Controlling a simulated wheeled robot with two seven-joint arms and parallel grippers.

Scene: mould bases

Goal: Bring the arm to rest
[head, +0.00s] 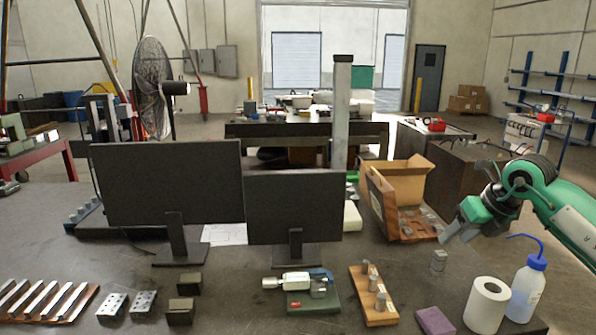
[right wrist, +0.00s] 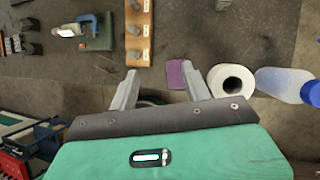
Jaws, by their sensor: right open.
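My right arm (head: 570,215) comes in from the right, green and grey, over the bench. My right gripper (head: 452,232) hangs above the bench's right part, pointing down and left. In the right wrist view the right gripper (right wrist: 160,82) has its two grey fingers spread apart, with nothing between them. A small grey metal block (head: 439,261) stands on the bench just below the fingers in the head view, apart from them as far as I can tell. My left gripper is not in view.
A wooden peg board (head: 373,296), an open box (head: 400,185), two monitors (head: 165,180) and metal blocks (head: 112,306) also occupy the bench (head: 235,285).

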